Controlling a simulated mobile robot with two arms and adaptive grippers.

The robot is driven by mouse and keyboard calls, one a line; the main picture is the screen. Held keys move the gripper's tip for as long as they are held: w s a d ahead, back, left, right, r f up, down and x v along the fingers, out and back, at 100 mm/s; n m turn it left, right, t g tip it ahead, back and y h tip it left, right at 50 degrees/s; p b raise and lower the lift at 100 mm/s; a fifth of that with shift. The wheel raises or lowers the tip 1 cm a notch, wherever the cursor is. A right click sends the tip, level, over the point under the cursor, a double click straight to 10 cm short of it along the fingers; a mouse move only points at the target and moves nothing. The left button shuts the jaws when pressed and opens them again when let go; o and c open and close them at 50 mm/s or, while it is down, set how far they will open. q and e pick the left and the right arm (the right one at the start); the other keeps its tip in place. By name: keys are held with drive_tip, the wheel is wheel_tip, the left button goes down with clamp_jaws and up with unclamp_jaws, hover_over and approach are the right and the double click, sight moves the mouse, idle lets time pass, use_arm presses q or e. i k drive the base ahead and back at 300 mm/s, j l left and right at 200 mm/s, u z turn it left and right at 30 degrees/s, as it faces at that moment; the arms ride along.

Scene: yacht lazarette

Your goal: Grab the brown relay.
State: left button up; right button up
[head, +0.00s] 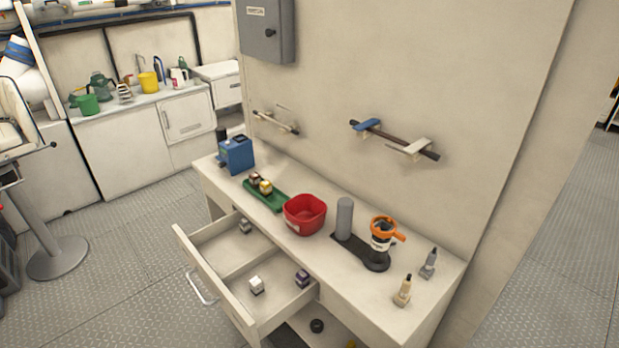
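A small cube-shaped relay with a brown body (255,178) sits at the back end of a green tray (278,204) on the bench. A yellowish relay (265,187) sits right beside it on the same tray. The open drawer below holds a grey relay (245,226), a white-topped relay (256,286) and a dark purplish relay (303,278). Neither of my grippers shows in the head view.
On the bench (330,262), a blue box (236,154) stands behind the tray and a red bowl (305,214) in front. A grey cylinder (344,218), an orange-topped cup (382,236) and two small tubes stand farther right. The open drawer (206,290) juts over the floor.

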sight(254, 178)
drive_tip(key=i+j+z, duration=0.15)
drive_tip(key=j+z, duration=0.25)
drive_tip(key=i+j+z, duration=0.1)
drive_tip(key=j+z, duration=0.15)
drive_tip(key=z, duration=0.2)
drive_tip(key=j+z, duration=0.4)
drive_tip(key=i+l, duration=0.05)
